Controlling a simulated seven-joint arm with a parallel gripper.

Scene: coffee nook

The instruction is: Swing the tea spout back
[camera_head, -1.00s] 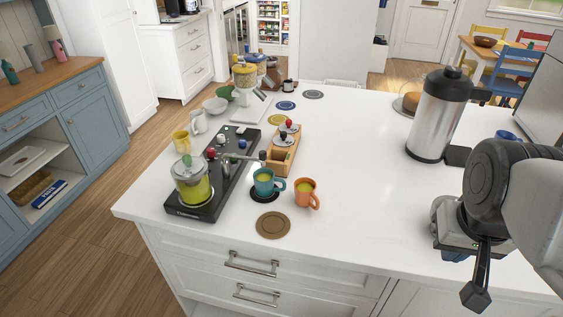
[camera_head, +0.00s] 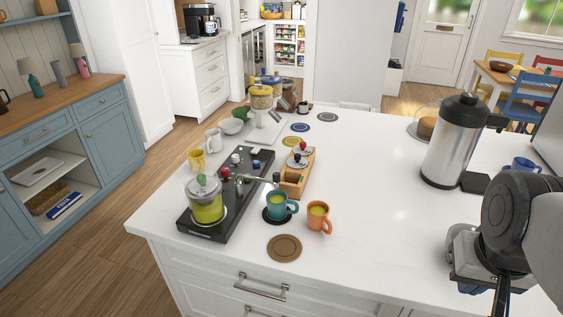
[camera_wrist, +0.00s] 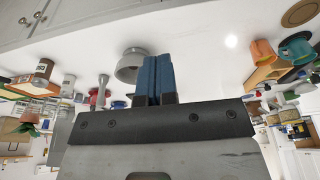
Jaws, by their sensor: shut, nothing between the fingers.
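The tea spout (camera_head: 256,178) is a thin metal arm with a dark end. It reaches right from the black tea machine (camera_head: 190,225), and its end is over or just behind the teal mug (camera_head: 281,208). The machine's glass pot (camera_head: 207,206) holds green tea and stands at the near end. The teal mug is on a black coaster. My gripper (camera_head: 500,300) is far to the right of the spout, with its tips at the lower picture edge. In the wrist view its blue fingers (camera_wrist: 155,78) are together and empty. I cannot pick out the spout there.
An orange mug (camera_head: 319,219) stands right of the teal mug, with a brown coaster (camera_head: 284,248) in front. A wooden holder (camera_head: 295,178) is behind them. A steel dispenser (camera_head: 452,142) stands at the right. The counter (camera_head: 370,210) between mugs and gripper is clear.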

